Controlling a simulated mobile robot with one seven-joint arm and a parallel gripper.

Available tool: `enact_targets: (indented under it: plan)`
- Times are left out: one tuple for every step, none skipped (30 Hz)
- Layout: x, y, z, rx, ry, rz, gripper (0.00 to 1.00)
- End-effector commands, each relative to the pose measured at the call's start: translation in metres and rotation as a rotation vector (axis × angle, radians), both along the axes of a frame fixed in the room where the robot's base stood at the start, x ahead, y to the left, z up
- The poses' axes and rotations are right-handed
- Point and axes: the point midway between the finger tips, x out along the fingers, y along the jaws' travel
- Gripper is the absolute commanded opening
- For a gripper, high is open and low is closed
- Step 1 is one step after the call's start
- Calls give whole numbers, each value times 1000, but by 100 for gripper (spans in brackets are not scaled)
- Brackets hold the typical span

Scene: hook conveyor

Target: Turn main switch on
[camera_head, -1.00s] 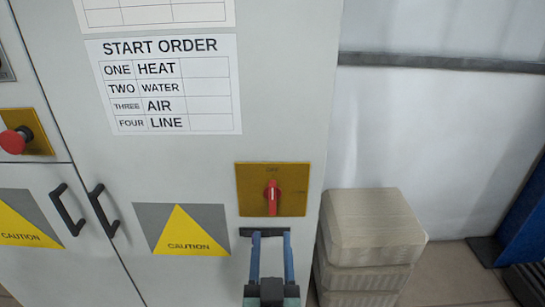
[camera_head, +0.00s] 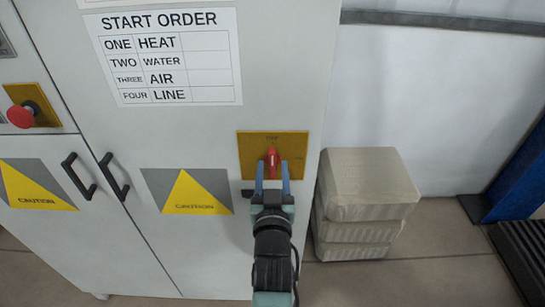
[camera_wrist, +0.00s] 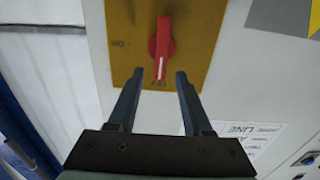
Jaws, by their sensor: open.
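The main switch is a red handle (camera_head: 272,157) on a square yellow plate (camera_head: 294,147) on the grey cabinet. The handle stands upright; in the wrist view, the red handle (camera_wrist: 161,45) has its white mark at the OFF label, and the ON label is a quarter turn away. My gripper (camera_head: 272,172) is open in front of the plate. In the wrist view, the fingertips of my gripper (camera_wrist: 159,74) lie to either side of the handle's marked end, with gaps.
A stack of beige blocks (camera_head: 368,188) stands on the floor right of the cabinet. Caution signs (camera_head: 192,192), black door handles (camera_head: 114,177) and a red push button (camera_head: 20,116) are on the cabinet to the left. A START ORDER sheet (camera_head: 170,62) is above.

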Motion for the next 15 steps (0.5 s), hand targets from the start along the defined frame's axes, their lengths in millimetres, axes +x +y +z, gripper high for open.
enact_targets:
  plan:
    - [8,-1,2,0,-1,-1,50]
    - [11,-1,2,0,-2,-1,50]
    - [15,0,1,0,0,-1,50]
    - [18,0,1,1,-1,0,50]
    - [21,0,1,0,-1,0,50]
    - [23,0,1,0,-1,0,50]
    - [25,0,1,0,-1,0,50]
    - [27,0,1,0,-1,-1,50]
    - [29,0,1,-1,-2,-1,50]
    - [30,0,1,-1,-1,0,50]
    - [30,0,0,-1,-1,0,50]
    - [31,0,0,-1,0,0,50]
    - [31,0,0,-1,0,0,50]
    - [31,0,0,-1,0,0,50]
    - [31,0,0,-1,0,0,50]
